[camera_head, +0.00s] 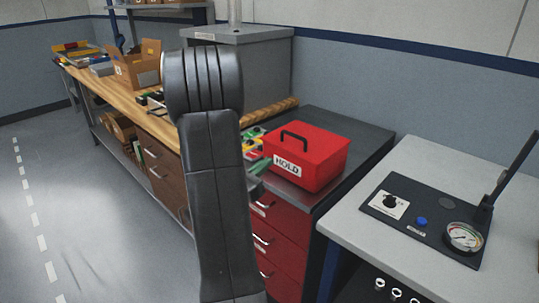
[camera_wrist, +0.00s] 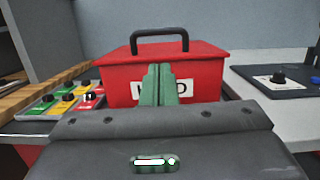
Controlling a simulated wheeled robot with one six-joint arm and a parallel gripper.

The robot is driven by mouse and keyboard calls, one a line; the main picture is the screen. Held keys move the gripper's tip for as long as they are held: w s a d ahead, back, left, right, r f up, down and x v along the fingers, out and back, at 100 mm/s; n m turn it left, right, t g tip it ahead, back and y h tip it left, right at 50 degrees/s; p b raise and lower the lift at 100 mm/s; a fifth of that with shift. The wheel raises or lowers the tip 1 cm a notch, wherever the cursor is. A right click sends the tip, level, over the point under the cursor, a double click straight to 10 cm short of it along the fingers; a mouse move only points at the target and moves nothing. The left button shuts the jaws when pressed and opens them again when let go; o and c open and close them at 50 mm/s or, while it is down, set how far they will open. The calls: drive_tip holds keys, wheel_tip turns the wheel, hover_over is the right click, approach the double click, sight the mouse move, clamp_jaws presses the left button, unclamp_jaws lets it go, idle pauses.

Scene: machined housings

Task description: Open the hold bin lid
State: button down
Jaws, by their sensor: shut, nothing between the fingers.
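The red hold bin (camera_head: 308,168) sits on the dark top of a red drawer cabinet, with a white HOLD label on its front. Its lid (camera_head: 305,140) is down and carries a black arched handle (camera_head: 294,138). In the wrist view the bin (camera_wrist: 206,82) is straight ahead, with the handle (camera_wrist: 159,36) above its lid. My gripper's green fingers (camera_wrist: 157,84) are together and empty in front of the bin, covering the middle of the label. In the head view my arm hides most of the gripper (camera_head: 258,184). I cannot tell whether the fingertips touch the bin.
A panel with colored tags and black knobs (camera_wrist: 68,98) lies left of the bin. At right, a grey bench (camera_head: 409,161) holds a black test panel (camera_head: 424,217) with a gauge and an upright lever. A wooden workbench with boxes (camera_head: 137,68) runs back left.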

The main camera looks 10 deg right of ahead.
drive_tip(key=p+x, duration=0.1)
drive_tip(key=x, duration=0.8)
drive_tip(key=shift+d, duration=0.4)
drive_tip(key=shift+r, duration=0.2)
